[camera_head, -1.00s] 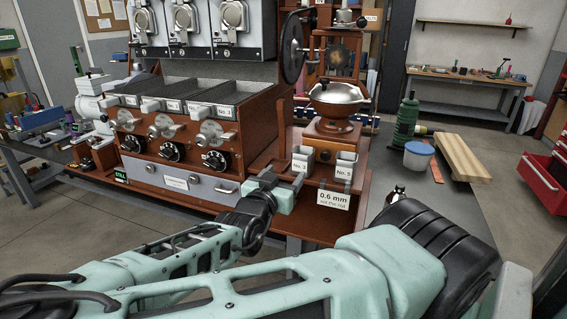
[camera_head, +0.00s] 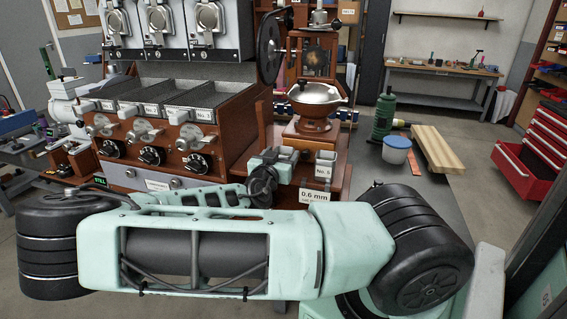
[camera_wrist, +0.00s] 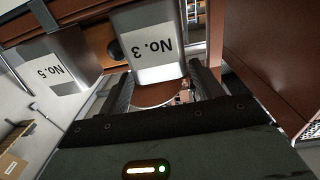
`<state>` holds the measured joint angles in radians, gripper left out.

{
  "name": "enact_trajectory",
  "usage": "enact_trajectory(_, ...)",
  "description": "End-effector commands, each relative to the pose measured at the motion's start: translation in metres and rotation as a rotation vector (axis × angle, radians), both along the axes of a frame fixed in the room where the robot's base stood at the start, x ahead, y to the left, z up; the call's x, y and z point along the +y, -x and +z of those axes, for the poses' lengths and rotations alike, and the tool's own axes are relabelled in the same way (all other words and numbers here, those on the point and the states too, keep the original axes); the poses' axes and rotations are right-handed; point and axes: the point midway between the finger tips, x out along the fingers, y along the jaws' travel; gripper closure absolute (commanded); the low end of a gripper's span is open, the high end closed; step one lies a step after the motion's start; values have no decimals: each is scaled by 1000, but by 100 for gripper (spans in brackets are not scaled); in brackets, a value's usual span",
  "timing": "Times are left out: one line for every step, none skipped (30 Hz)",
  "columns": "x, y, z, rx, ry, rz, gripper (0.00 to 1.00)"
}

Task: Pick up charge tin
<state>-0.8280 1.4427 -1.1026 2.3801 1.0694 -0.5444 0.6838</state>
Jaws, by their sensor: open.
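Two small metal tins with white labels stand side by side on the wooden stand; no label reads "charge tin". The tin labelled No. 3 (camera_wrist: 148,45) is upside down in the wrist view, with its lower end between the fingers of my gripper (camera_wrist: 163,88). The tin labelled No. 5 (camera_wrist: 57,68) is beside it, outside the fingers. In the head view my gripper (camera_head: 270,160) is in front of the No. 3 tin and hides most of it. The No. 5 tin (camera_head: 323,171) shows to its right. My gripper is open; I cannot tell whether a finger touches the tin.
A metal bowl (camera_head: 317,97) sits on the wooden base behind the tins. The roaster bank (camera_head: 180,150) with knobs and trays stands to the left. A "0.6 mm" sign (camera_head: 314,195) is on the front edge below. A green bottle (camera_head: 384,115) and a white tub (camera_head: 396,150) stand right.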

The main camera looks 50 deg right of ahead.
Motion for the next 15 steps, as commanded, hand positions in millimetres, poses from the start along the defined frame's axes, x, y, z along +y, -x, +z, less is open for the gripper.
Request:
enact_trajectory(-6,-2,1,1,1,-3,35)
enact_trajectory(-10,-3,1,0,1,-4,35)
enact_trajectory(-15,-5,1,1,0,-4,35)
enact_trajectory(-20,-7,0,2,2,-4,35)
enact_trajectory(-24,-9,0,1,1,-3,35)
enact_trajectory(-30,-11,-1,1,0,-4,35)
enact_trajectory(-33,-13,-1,1,0,-4,35)
enact_trajectory(-37,-15,-1,0,0,-3,35)
enact_trajectory(-40,-16,-2,-1,0,-3,35)
enact_trajectory(-42,-17,-2,-1,0,-3,35)
enact_trajectory(-44,-17,-2,0,0,-2,35)
enact_trajectory(-45,-18,-3,0,0,-2,35)
enact_trajectory(-46,-18,-3,0,0,-2,35)
enact_trajectory(-46,-18,-3,0,0,-1,35)
enact_trajectory(-46,-19,-3,0,0,-1,35)
